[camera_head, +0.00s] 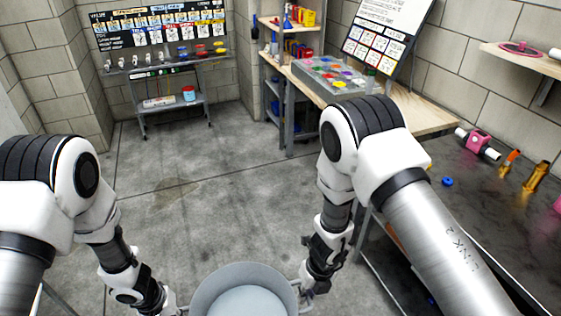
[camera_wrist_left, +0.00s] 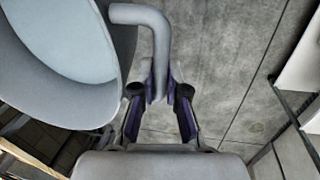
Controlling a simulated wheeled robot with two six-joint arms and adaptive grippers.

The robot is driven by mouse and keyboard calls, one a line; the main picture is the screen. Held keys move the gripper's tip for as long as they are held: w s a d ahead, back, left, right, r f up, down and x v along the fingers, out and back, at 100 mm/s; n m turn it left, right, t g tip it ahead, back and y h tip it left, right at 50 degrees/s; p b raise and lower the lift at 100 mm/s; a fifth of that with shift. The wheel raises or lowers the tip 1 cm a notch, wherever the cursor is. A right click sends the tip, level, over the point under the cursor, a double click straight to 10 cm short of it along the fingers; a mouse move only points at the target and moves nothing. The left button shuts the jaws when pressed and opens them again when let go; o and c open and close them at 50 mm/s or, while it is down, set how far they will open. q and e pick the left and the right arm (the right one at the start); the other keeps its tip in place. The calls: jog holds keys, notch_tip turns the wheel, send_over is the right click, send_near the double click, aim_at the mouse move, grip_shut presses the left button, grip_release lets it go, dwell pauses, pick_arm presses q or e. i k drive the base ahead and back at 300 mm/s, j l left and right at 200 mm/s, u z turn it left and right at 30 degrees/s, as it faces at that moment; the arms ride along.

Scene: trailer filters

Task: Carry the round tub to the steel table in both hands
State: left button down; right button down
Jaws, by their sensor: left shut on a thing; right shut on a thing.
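The round grey tub (camera_head: 245,270) is at the bottom middle of the head view, cut off by the frame edge. Its inside looks pale blue and shows no loose objects. My right gripper (camera_head: 304,289) is shut on the tub's right side handle. My left gripper (camera_head: 174,307) is at the tub's left side. In the left wrist view the tub (camera_wrist_left: 110,95) fills the upper left, and the left fingers (camera_wrist_left: 160,88) are shut on its bent grey handle (camera_wrist_left: 158,35). A dark metal-topped table (camera_head: 470,220) stands at the right; I cannot tell if it is the steel table.
Pink valve part (camera_head: 478,144), blue ring (camera_head: 447,181) and brass fittings (camera_head: 536,177) lie on the dark table. A wooden bench (camera_head: 425,118) holds a grey tray (camera_head: 335,75). A metal rack (camera_head: 172,101) stands at the back left. The concrete floor (camera_head: 215,180) ahead is clear.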

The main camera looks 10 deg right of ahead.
aim_at(542, 254)
jog(key=i+z, duration=0.3)
jog(key=z, duration=0.15)
jog(key=i+j+z, duration=0.1)
jog(key=i+z, duration=0.15)
jog(key=z, duration=0.2)
jog(key=i+j+z, duration=0.2)
jog(key=z, duration=0.2)
jog(key=i, duration=0.05)
